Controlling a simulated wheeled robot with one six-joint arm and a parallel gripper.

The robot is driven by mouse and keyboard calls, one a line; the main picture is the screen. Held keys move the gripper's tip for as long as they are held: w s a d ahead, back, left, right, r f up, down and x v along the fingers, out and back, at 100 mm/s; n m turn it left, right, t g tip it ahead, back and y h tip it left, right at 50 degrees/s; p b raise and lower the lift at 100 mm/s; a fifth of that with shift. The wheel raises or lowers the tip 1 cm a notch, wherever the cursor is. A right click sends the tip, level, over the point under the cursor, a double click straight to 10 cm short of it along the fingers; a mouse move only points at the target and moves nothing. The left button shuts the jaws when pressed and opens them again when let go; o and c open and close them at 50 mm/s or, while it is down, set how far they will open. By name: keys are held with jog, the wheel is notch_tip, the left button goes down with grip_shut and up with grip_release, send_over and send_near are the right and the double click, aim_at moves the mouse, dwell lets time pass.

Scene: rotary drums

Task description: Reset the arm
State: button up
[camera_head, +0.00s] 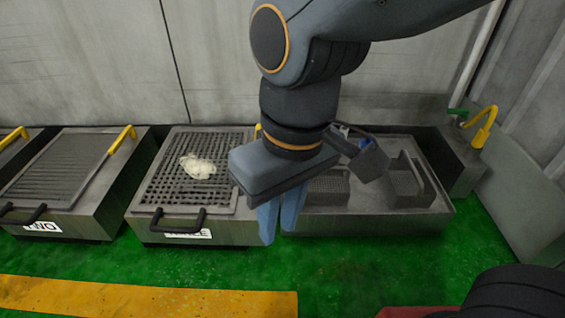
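My arm comes down from the top of the head view. My gripper (279,236) points down in front of the row of metal stations. Its two blue-grey fingers stand a little apart, with green floor visible in the gap between them. I see nothing held between them. The gripper and wrist cover part of the stations behind them.
A station with a perforated grate (221,147) carries a pale lump (198,167) and has a black front handle (178,219). A ribbed station (62,165) stands to the left. A right-hand station (425,212) holds dark blocks. A yellow tap-like handle (481,128) stands far right.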

jog(key=d+r+m+p, duration=0.2)
jog(key=d+r+p, duration=0.5)
jog(key=r+p, duration=0.4)
jog(key=d+r+m+p, duration=0.3)
jog(key=d+r+p, duration=0.4)
jog(key=r+p, duration=0.4)
jog(key=d+r+m+h+p, duration=0.1)
jog(key=d+r+m+p, duration=0.2)
jog(key=d+r+p, duration=0.4)
jog(key=shift+r+p, duration=2.5)
jog(key=shift+p, duration=4.4)
